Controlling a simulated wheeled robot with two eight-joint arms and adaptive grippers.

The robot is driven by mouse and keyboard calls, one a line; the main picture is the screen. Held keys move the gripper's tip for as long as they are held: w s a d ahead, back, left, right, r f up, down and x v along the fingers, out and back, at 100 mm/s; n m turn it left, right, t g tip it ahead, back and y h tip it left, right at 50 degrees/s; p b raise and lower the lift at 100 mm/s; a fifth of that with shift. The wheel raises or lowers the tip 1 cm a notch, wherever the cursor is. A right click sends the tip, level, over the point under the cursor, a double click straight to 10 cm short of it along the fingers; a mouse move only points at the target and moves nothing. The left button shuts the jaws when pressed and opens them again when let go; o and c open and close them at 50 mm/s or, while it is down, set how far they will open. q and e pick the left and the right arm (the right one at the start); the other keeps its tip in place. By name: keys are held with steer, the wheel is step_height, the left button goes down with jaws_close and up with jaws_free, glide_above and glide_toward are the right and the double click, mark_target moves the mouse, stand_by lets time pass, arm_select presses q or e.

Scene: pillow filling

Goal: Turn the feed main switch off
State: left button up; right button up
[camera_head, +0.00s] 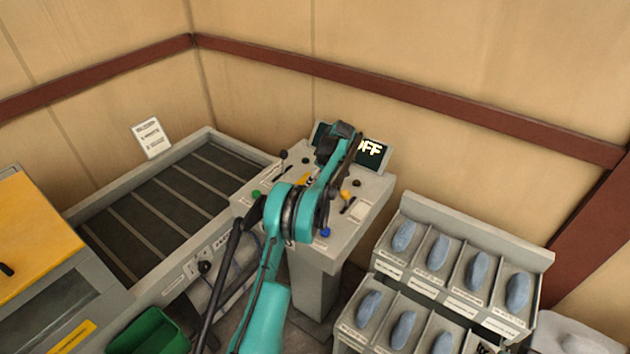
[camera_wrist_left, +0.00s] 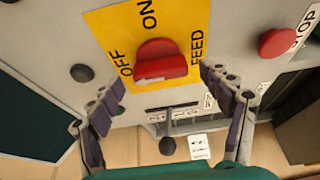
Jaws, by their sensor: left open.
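The feed switch is a red rotary knob (camera_wrist_left: 162,62) on a yellow plate (camera_wrist_left: 112,28) marked ON, OFF and FEED, seen in the left wrist view. In the head view a sliver of the yellow plate (camera_head: 305,180) shows beside my left arm, on the grey console (camera_head: 370,192). My left gripper (camera_wrist_left: 163,84) is open, one finger on each side below the knob in the picture, with nothing between the tips. Its jaws are mostly hidden in the head view. A dark display (camera_head: 372,151) shows "FF", its left part covered by my arm. My right gripper is not in view.
A red STOP button (camera_wrist_left: 278,42) and a black lever knob (camera_wrist_left: 167,146) are near the switch. A blue knob (camera_head: 326,232) is at the console front. A slatted conveyor (camera_head: 165,212) lies left; a rack (camera_head: 470,233) of blue-grey pieces stands right.

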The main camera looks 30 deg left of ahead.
arm_select(q)
steer(key=v, duration=1.1)
steer(key=s+d+r+m+t+h+b, duration=0.1)
steer(key=s+d+r+m+t+b, duration=0.1)
steer(key=s+d+m+b, duration=0.45)
steer(key=s+d+r+m+t+h+b, duration=0.1)
steer(key=s+d+m+t+b, duration=0.15)
steer(key=s+d, duration=0.7)
steer(key=s+d+f+m+t+h+b, duration=0.1)
steer(key=s+d+f+m+b, duration=0.1)
steer(key=s+f, duration=0.5)
steer(key=s+d+f+m+t+h+b, duration=0.1)
steer(key=s+d+f+m+b, duration=0.2)
steer(key=s, duration=1.2)
step_height(320, 180, down, 5)
steer(key=d+m, duration=0.1)
steer(key=m, duration=0.2)
steer(key=shift+s+d+r, duration=0.2)
